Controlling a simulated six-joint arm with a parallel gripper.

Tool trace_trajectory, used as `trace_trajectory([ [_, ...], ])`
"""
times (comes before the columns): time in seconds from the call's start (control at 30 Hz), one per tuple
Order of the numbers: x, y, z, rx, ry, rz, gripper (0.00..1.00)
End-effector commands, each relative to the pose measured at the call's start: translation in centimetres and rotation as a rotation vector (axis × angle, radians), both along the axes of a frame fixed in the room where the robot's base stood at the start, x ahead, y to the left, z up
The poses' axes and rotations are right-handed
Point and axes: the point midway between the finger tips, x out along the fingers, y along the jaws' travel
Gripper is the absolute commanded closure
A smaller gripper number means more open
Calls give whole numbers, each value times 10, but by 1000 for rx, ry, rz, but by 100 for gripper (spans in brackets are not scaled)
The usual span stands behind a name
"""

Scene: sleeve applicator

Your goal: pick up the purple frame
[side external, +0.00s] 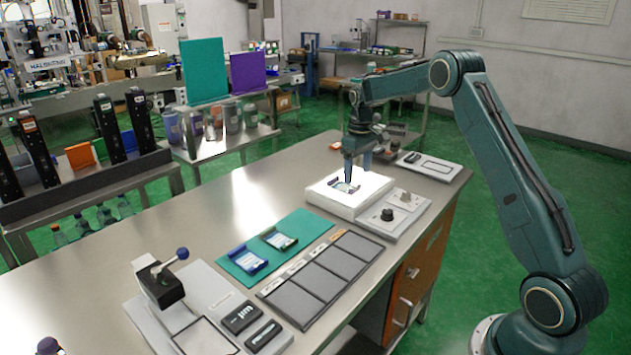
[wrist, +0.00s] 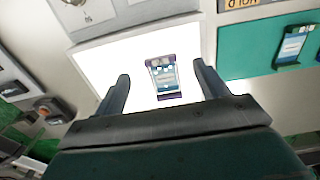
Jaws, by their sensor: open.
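The purple frame (wrist: 169,97) lies on the bright white lit pad (wrist: 125,60). It has dark purple ends and a pale blue printed label between them. In the side view the frame (side external: 346,187) is small and partly hidden by my fingers. My gripper (wrist: 161,71) is open, with one finger on each side of the frame and visible gaps between. In the side view my gripper (side external: 348,178) points down just over the lit pad (side external: 322,193). I cannot tell how high the fingertips are above the pad.
A green mat (side external: 312,226) holds a blue frame (side external: 246,260) and another frame (side external: 279,240). Grey trays (side external: 318,281) lie beside it. A lever press (side external: 160,280) stands at the near end. Bare table lies left of the mat.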

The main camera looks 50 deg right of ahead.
Motion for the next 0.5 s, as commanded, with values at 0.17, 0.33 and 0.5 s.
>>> trace_trajectory([
  [0.17,0,0,-2,0,1,0,27],
  [0.33,1,0,-13,1,1,0,27],
  [0.5,2,0,-33,1,2,0,27],
])
